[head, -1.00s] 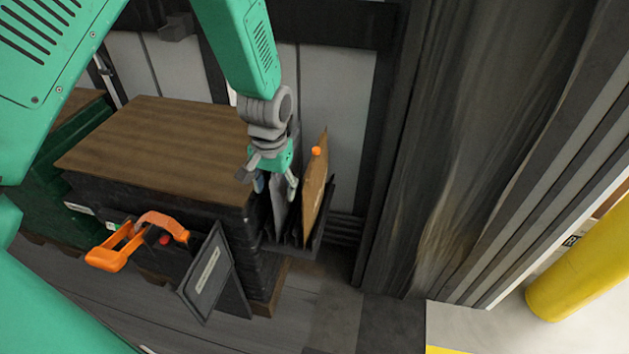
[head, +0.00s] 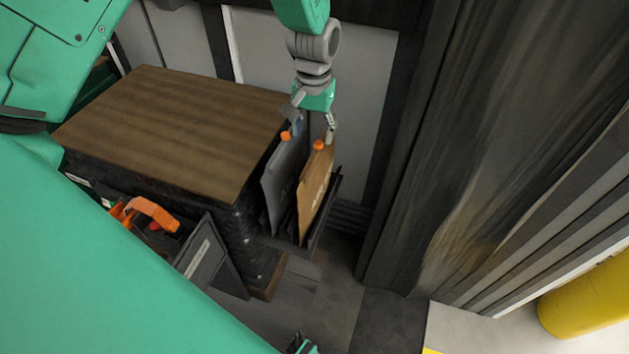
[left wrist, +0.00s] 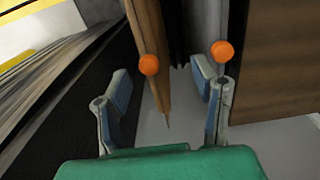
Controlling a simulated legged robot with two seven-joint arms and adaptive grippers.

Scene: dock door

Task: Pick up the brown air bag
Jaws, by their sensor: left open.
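The brown air bag (head: 313,195) stands upright in a dark rack beside the black-wrapped pallet load, with an orange valve at its top. A grey bag (head: 283,180) with its own orange valve stands just left of it. My left gripper (head: 312,118) is open and empty, just above and behind the tops of the two bags. In the left wrist view, the brown bag (left wrist: 148,35) and its orange valve show near the left finger. The orange valve of the grey bag (left wrist: 222,52) shows by the right finger.
The dark rack (head: 332,205) sits against the pallet load with its wooden top (head: 180,120). An orange-handled tool (head: 150,212) and a dark panel (head: 205,258) are at the load's front. A dark curtain (head: 470,150) hangs at right, with a yellow post (head: 590,300) beyond.

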